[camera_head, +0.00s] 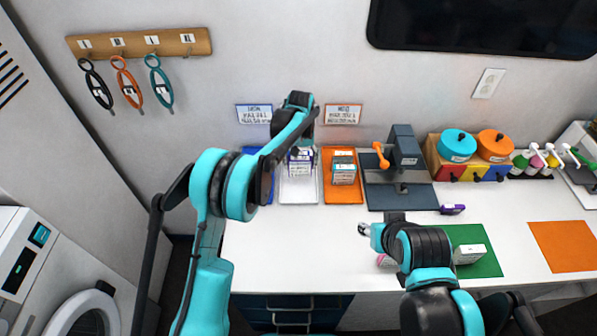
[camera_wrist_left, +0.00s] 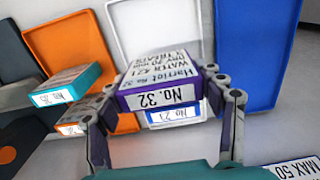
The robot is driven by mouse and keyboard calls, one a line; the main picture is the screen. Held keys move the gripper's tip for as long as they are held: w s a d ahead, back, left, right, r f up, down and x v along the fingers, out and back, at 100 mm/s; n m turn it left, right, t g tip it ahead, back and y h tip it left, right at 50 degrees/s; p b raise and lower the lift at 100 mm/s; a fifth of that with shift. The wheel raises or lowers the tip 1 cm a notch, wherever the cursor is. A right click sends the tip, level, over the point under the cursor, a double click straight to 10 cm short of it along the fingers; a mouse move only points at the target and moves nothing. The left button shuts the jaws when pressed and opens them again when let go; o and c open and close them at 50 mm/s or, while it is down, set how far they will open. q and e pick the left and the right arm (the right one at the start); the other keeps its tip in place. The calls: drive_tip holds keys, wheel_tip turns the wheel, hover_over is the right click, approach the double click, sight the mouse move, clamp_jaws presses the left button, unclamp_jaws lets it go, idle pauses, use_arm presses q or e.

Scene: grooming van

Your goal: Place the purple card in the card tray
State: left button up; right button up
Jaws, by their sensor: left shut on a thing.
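My left gripper (camera_wrist_left: 165,118) is shut on the purple card (camera_wrist_left: 163,88), a thick block with a white top and a "No. 32" label on its end. In the head view the left gripper (camera_head: 302,147) is over the white tray (camera_head: 299,198); the wrist view shows the white tray (camera_wrist_left: 135,22) beneath the card. A blue-edged block labelled No. 21 (camera_wrist_left: 173,115) shows below the purple card. Whether the purple card touches it or the tray is unclear. My right gripper (camera_head: 370,230) is over the front of the counter; its finger state is unclear.
An orange tray (camera_head: 342,196) with teal- and orange-edged blocks is right of the white tray; a blue tray (camera_wrist_left: 255,60) is on its other side. A dark press (camera_head: 402,165) stands further right. A white box (camera_head: 468,254) lies on the green mat (camera_head: 488,267).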

sight(299, 171)
use_arm(q)
drive_tip(key=shift+a+f, duration=0.25)
drive_tip(key=shift+f, duration=0.15)
wheel_tip(299, 171, down, 4)
drive_tip(key=shift+w+r+b, duration=0.1)
drive_tip(key=shift+r+b, duration=0.1)
drive_tip(key=shift+b, duration=0.15)
drive_tip(key=o, duration=1.2)
drive_tip(key=shift+f, duration=0.1)
drive_tip(key=shift+c, duration=0.2)
